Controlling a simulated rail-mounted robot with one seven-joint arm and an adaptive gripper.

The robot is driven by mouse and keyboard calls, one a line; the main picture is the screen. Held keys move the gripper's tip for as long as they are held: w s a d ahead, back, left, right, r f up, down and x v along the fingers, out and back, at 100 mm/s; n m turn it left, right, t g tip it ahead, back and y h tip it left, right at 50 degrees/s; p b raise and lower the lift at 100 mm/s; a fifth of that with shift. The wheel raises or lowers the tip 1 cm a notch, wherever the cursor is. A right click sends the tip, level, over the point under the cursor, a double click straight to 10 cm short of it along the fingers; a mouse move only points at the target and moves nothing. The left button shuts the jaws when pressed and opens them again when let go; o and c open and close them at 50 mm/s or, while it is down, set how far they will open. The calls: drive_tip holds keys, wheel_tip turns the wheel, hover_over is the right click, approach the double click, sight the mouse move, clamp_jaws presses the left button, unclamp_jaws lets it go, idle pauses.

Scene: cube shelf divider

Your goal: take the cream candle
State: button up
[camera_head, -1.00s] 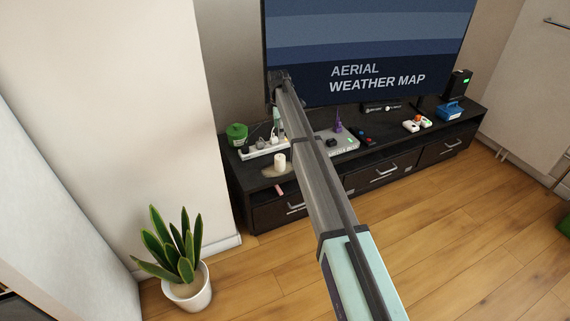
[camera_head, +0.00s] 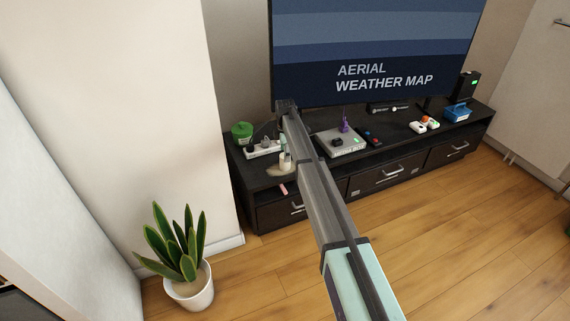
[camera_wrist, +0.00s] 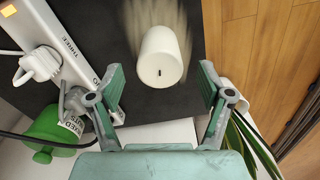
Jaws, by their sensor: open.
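The cream candle (camera_wrist: 161,58) is a short pale cylinder with a dark wick. In the wrist view it stands on the dark cabinet top, ahead of and roughly between my gripper's fingertips (camera_wrist: 160,78). My gripper is open, with a finger on either side and nothing between the pads. In the head view the candle (camera_head: 285,161) shows near the cabinet's left end, on a pale patch. My gripper (camera_head: 284,140) is just above it there, small and partly hidden by my arm.
A white power strip (camera_wrist: 62,50) with plugs lies left of the candle in the wrist view, near a green container (camera_wrist: 58,128). The cabinet edge and wooden floor (camera_wrist: 250,60) are to the right. A television (camera_head: 375,50) stands behind; a plant (camera_head: 180,250) is on the floor.

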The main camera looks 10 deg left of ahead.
wheel_tip(320, 180, down, 3)
drive_tip(key=shift+r, duration=0.3)
drive_tip(key=c, duration=1.3)
